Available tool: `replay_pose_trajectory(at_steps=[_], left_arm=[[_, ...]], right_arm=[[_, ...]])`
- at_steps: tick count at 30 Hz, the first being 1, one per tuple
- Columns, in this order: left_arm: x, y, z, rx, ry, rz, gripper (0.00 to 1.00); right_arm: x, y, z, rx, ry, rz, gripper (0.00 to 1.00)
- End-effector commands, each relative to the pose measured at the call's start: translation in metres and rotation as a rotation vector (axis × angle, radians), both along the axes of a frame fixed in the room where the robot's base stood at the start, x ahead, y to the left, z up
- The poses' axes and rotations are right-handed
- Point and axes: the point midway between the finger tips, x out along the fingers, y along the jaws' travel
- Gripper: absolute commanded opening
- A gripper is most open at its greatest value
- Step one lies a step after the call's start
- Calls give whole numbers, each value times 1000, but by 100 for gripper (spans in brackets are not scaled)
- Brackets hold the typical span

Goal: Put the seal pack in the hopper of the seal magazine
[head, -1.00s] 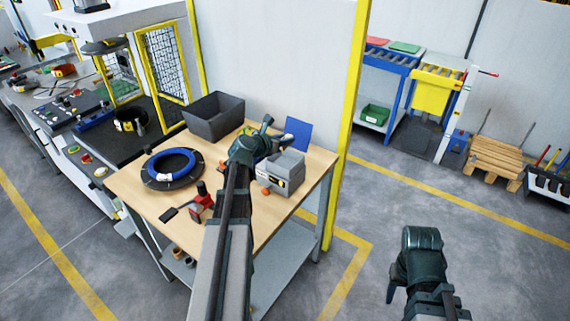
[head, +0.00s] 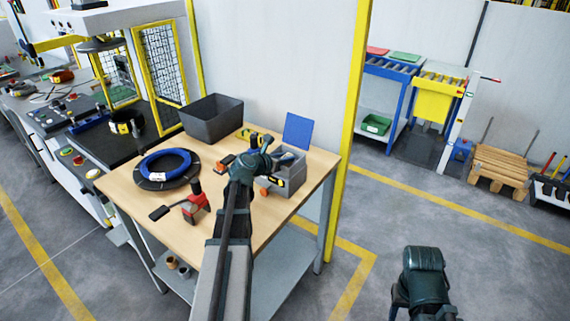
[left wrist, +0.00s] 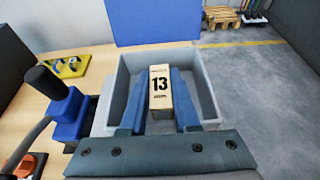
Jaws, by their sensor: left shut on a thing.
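The seal pack (left wrist: 160,92) is a small cream block marked "13". In the left wrist view it stands between the two blue-grey fingers of my left gripper (left wrist: 159,100), which is shut on it. The grey open-topped hopper (left wrist: 207,95) of the seal magazine surrounds the pack and fingertips in that view; I cannot tell how deep they are in it. In the head view my left gripper (head: 278,160) is at the magazine (head: 291,178) on the table's right side, and the pack is hidden. My right gripper (head: 400,298) is at the lower right, away from the table; its jaws are unclear.
The wooden table (head: 240,225) also holds a blue coil (head: 165,166) on a black disc, a red tool (head: 196,206) with a black handle, and a dark grey bin (head: 212,118). A blue panel (head: 297,131) stands behind the magazine. A yellow post (head: 350,120) rises behind the table.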

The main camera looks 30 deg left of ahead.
Motion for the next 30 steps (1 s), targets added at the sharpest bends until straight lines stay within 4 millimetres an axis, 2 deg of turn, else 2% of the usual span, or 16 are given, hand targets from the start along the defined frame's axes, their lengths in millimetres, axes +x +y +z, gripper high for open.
replay_pose_trajectory(at_steps=[7, 22, 23, 27, 28, 30], left_arm=[[0, 0, 1, 0, 0, 0, 0], [-2, -2, -14, 2, 6, -4, 0], [-2, -2, -14, 2, 6, -4, 31], [-3, -2, -15, 1, 6, -4, 56], [-3, -2, -14, 0, 6, -3, 60], [-4, -2, -12, 0, 6, -3, 60]], right_arm=[[0, 0, 0, 0, 0, 0, 50], [0, 0, -12, 0, 0, 0, 50], [0, 0, -12, 0, 0, 0, 50], [0, 0, -13, 0, 0, 0, 50], [0, 0, -13, 0, 0, 0, 50], [0, 0, -11, 0, 0, 0, 50]])
